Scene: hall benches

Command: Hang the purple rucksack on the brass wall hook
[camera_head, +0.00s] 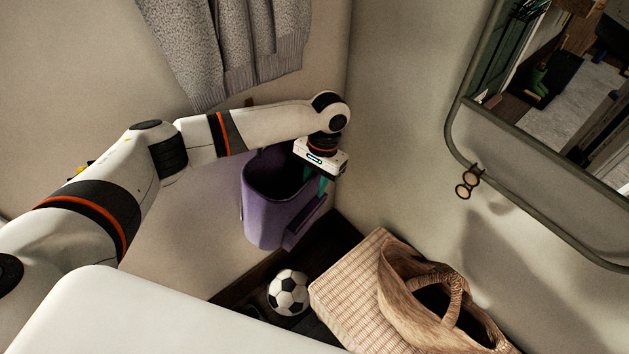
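The purple rucksack (266,215) is upright near the wall corner, its open top facing up and a pocket on its right side. My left gripper (316,181) points down at the rucksack's right upper rim, with its teal fingers partly hidden by the bag. I cannot tell whether the fingers are closed on the rim. What bears the rucksack's weight is not clear. A brass wall hook (468,182) with two round ends is on the right wall below the mirror, with nothing hanging on it. My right gripper is out of view.
A grey knitted garment (235,45) hangs on the left wall above my arm. A football (289,291), a woven box (350,295) and a brown woven bag (425,290) stand below. A framed mirror (540,190) is on the right wall. The wall between corner and hook is bare.

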